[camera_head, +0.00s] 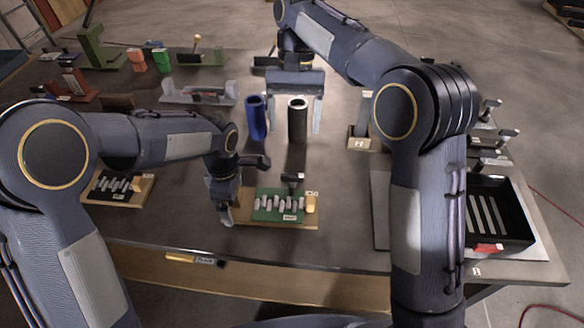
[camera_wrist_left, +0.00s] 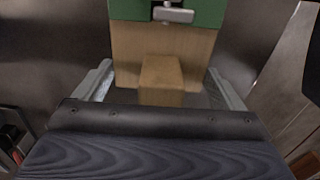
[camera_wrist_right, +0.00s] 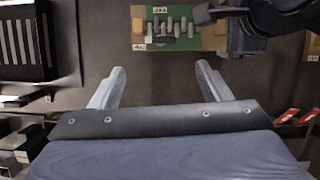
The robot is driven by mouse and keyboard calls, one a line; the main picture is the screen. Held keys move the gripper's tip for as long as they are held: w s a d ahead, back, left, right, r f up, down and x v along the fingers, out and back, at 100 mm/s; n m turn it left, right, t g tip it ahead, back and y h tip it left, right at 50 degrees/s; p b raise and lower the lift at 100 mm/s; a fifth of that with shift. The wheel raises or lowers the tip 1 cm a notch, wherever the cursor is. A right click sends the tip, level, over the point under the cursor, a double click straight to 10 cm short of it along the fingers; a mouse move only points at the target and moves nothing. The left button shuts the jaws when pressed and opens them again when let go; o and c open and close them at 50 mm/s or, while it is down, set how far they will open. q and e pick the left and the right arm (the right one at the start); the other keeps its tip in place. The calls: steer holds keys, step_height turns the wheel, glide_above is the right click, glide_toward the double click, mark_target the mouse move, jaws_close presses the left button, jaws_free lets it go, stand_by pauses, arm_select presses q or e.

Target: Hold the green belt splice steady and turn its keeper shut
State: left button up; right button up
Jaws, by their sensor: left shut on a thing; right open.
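The green belt splice (camera_head: 278,205), with a row of grey pegs, lies on a wooden board (camera_head: 245,221) near the table's front. It also shows in the right wrist view (camera_wrist_right: 185,42). A dark T-shaped handle, apparently the keeper (camera_head: 292,179), stands at its back right. My left gripper (camera_head: 226,212) is shut on a wooden block (camera_wrist_left: 161,77) at the board's left end; the left wrist view shows the block between the fingers. My right gripper (camera_head: 293,131) is open and empty, farther back, with its fingers pointing down. In its wrist view the splice lies beyond the fingertips (camera_wrist_right: 157,78).
A blue cylinder (camera_head: 256,118) and a black cylinder (camera_head: 297,122) stand behind the splice. A second peg board (camera_head: 140,190) lies left. A black tray (camera_head: 513,235) with a red piece sits right. A yellow-handled tool (camera_head: 181,257) lies at the front edge.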

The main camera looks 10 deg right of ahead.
mark_target(292, 175)
steer(key=shift+m, duration=0.4)
steer(key=x, duration=1.2)
steer(key=shift+r, duration=0.1)
steer(key=c, duration=1)
